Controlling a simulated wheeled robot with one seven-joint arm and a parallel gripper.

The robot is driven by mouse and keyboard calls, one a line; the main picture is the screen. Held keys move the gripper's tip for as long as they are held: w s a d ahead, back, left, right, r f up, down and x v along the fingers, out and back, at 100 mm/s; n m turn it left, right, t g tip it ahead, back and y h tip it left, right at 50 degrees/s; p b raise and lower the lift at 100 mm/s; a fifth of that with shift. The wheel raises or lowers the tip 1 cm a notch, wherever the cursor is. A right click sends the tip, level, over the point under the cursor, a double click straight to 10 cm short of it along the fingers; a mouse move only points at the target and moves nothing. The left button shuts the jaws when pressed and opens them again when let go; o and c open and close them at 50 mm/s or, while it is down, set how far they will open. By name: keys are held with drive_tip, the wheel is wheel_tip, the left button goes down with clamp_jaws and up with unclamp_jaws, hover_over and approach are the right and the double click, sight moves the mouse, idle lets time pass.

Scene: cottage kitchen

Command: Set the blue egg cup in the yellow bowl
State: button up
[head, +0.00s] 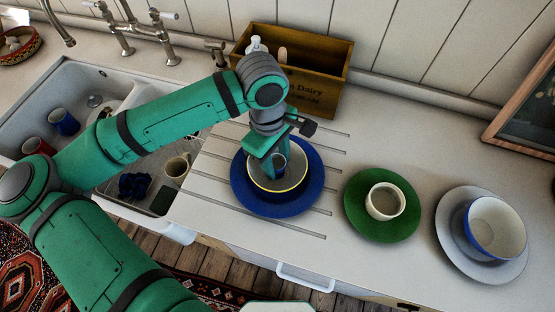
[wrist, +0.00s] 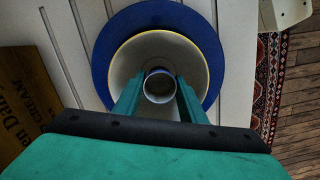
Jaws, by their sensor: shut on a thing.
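The blue egg cup (head: 281,160) is between the fingers of my gripper (head: 273,163), which is shut on it. The yellow bowl (head: 279,187), pale inside with a yellow rim, sits on a blue plate (head: 307,194) on the ribbed drainboard. In the wrist view the bowl (wrist: 133,60) surrounds the cup, which appears within its rim. Whether the cup's base touches the bowl's bottom is hidden.
A wooden box (head: 322,72) stands behind the plate. To the right are a green plate (head: 400,228) with a white cup (head: 385,201), and a grey plate (head: 453,239) with a blue-and-white bowl (head: 496,228). The sink (head: 50,85) at left holds several mugs.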

drive_tip(key=shift+w+d+f, duration=0.1)
drive_tip(key=shift+f, duration=0.15)
drive_tip(key=shift+f, duration=0.1)
drive_tip(key=o, duration=1.1)
drive_tip(key=shift+w, duration=0.1)
drive_tip(key=shift+d, duration=0.1)
drive_tip(key=shift+a, duration=0.25)
drive_tip(key=shift+r, duration=0.45)
drive_tip(key=r, duration=0.7)
drive_tip(key=a+r, duration=0.1)
drive_tip(key=r, duration=0.3)
drive_tip(key=shift+w+r, duration=0.3)
drive_tip(key=shift+r, duration=0.05)
